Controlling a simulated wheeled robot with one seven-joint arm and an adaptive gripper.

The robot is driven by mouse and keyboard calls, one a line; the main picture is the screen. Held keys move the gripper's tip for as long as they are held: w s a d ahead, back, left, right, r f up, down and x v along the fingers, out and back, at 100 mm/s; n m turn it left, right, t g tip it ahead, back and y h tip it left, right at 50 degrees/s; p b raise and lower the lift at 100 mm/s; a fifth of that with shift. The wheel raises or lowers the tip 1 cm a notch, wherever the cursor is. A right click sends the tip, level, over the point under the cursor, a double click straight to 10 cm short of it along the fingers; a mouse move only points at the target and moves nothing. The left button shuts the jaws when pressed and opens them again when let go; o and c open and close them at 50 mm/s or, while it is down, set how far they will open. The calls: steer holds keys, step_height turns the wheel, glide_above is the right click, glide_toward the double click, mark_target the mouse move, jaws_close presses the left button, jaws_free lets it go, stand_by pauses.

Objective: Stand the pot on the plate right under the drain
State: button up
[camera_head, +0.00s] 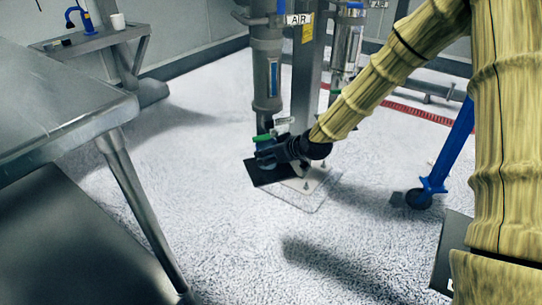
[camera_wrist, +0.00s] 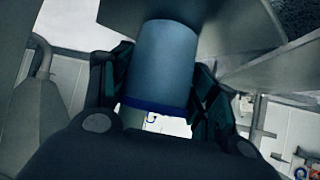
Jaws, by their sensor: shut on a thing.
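In the wrist view the blue-grey cylindrical pot (camera_wrist: 163,62) with a dark blue band sits between the two dark fingers of my gripper (camera_wrist: 163,95), which is shut on it. In the head view my gripper (camera_head: 268,153) is at the foot of the grey vertical drain pipe (camera_head: 267,80), just above a dark square plate (camera_head: 268,178). My gripper largely hides the pot there. I cannot tell whether the pot touches the plate. A green part (camera_head: 261,138) shows at the pipe's lower end.
A steel post (camera_head: 303,85) with an "AR" sign and a second pipe (camera_head: 346,45) stand beside the drain pipe. A blue leg with a caster (camera_head: 433,185) is to the right. A steel table (camera_head: 60,115) is at the left. The floor between is clear.

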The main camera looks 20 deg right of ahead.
steer(key=shift+f, duration=0.1)
steer(key=o, duration=1.1)
steer(key=shift+r, duration=0.2)
steer(key=p+v, duration=0.4)
steer(key=v, duration=0.7)
steer(key=s+a+f+m+g+h, duration=0.1)
steer(key=s+a+f+m+g, duration=0.1)
steer(key=s+f, duration=0.75)
steer(key=s+a+f+m+g+h, duration=0.1)
steer(key=s+f+g, duration=0.2)
steer(key=s+f, duration=0.65)
steer(key=s+f+m+g+h, duration=0.1)
steer(key=s+f+g, duration=0.1)
steer(key=s+f, duration=0.5)
steer(key=s+f+m+g+h, duration=0.1)
steer(key=s+f+g, duration=0.1)
steer(key=s+f, duration=0.6)
steer(key=s+a, duration=0.1)
steer(key=s, duration=0.5)
steer(key=shift+f+g, duration=0.3)
